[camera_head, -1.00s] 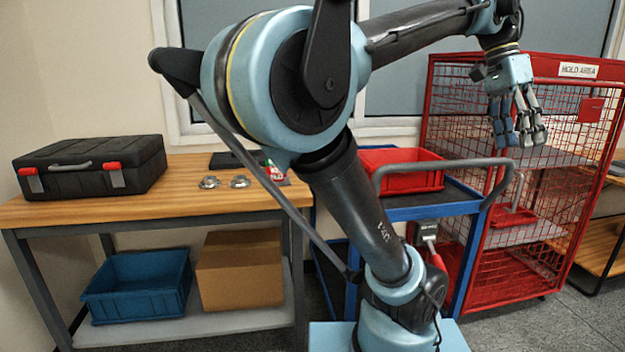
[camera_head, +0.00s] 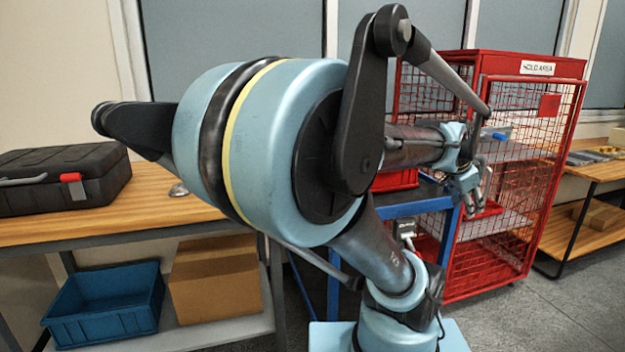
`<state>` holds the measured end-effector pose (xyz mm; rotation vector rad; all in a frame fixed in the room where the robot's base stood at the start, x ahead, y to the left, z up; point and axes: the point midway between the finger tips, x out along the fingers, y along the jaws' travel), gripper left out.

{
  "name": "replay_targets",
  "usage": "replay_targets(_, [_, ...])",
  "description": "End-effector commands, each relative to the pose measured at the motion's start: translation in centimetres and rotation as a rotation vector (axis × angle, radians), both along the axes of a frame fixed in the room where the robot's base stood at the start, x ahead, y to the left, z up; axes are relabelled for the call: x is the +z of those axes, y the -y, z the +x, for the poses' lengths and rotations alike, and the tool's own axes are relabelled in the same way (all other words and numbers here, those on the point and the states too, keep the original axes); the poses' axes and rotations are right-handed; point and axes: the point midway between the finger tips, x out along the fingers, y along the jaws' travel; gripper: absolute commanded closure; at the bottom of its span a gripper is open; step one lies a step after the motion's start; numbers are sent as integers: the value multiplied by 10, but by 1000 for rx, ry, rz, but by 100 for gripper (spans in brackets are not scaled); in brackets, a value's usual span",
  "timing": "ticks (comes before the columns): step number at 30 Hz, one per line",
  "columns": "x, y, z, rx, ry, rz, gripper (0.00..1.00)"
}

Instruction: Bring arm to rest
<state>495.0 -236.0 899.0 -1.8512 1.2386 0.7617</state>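My arm fills the middle of the head view, its big blue joint in front of the bench. The forearm runs to the right and ends at my gripper (camera_head: 478,190), which hangs in front of the red cage's mesh. The gripper is small, seen from the side and partly merged with the red mesh behind it. Its fingers point down, and their opening is not clear. I see no object in it.
A wooden bench (camera_head: 110,222) on the left carries a black case (camera_head: 62,178). A blue bin (camera_head: 105,305) and a cardboard box (camera_head: 215,290) sit below. A red cage (camera_head: 525,68) marked HOLD AREA and a blue cart (camera_head: 410,207) stand behind my arm. Floor shows at right.

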Motion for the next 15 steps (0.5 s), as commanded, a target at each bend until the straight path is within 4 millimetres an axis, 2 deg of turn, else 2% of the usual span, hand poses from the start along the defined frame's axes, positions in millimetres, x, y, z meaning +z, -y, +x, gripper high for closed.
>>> replay_targets(7, [-36, -64, 7, 294, -121, 17, 51])
replay_targets(15, [-71, -127, -3, 626, -259, 27, 51])
